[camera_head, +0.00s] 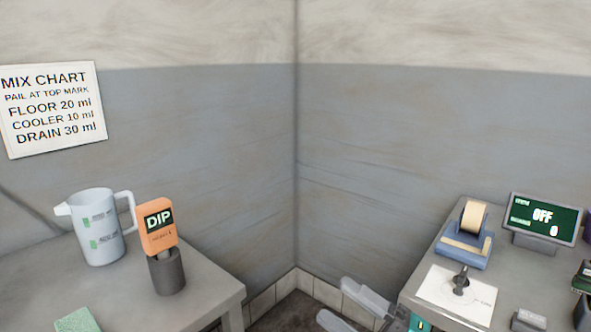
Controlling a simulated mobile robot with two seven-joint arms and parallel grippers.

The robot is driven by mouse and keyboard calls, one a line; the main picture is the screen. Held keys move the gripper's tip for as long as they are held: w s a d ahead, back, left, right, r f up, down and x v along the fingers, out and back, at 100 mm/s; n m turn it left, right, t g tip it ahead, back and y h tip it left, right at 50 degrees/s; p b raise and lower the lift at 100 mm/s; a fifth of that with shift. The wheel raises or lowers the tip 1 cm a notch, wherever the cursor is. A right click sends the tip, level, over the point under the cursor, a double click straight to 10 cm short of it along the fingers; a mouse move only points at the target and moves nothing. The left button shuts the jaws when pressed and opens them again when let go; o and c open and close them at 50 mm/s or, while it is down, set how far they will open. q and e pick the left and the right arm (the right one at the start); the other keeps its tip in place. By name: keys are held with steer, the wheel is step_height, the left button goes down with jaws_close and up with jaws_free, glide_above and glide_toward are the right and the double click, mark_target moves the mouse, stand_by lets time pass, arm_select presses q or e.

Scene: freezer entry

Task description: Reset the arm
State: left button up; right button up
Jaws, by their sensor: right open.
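My right gripper (335,300) shows at the bottom of the head view, a little right of the middle. Its two pale fingers are apart, and I see nothing between them. It is in front of the floor corner, just left of the right-hand table (410,290), and appears to touch nothing. The rest of that arm is mostly cut off by the bottom edge. My left gripper is not in view.
The left table (215,297) holds a jug (100,235), an orange DIP sign in a dark holder (168,272) and a green pad (78,320). The right table holds a tape dispenser (465,240), a white sheet with a dark knob (460,280) and an OFF display (541,217).

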steer(key=d+f+m+t+h, duration=0.5)
steer(key=f+m+h, duration=0.4)
steer(key=m, duration=0.3)
steer(key=s+d+f+m+g+h, duration=0.2)
steer(key=s+f+m, duration=0.3)
steer(key=f, duration=0.4)
steer(key=s+d+f+m+g+h, duration=0.3)
steer(key=s+f+m+g+h, duration=0.1)
steer(key=f, duration=0.5)
steer(key=s+m+h, duration=0.1)
steer(key=s+m, duration=0.1)
steer(key=s, duration=0.1)
steer(key=shift+s+d+f, duration=0.2)
steer(key=shift+s+f, duration=0.15)
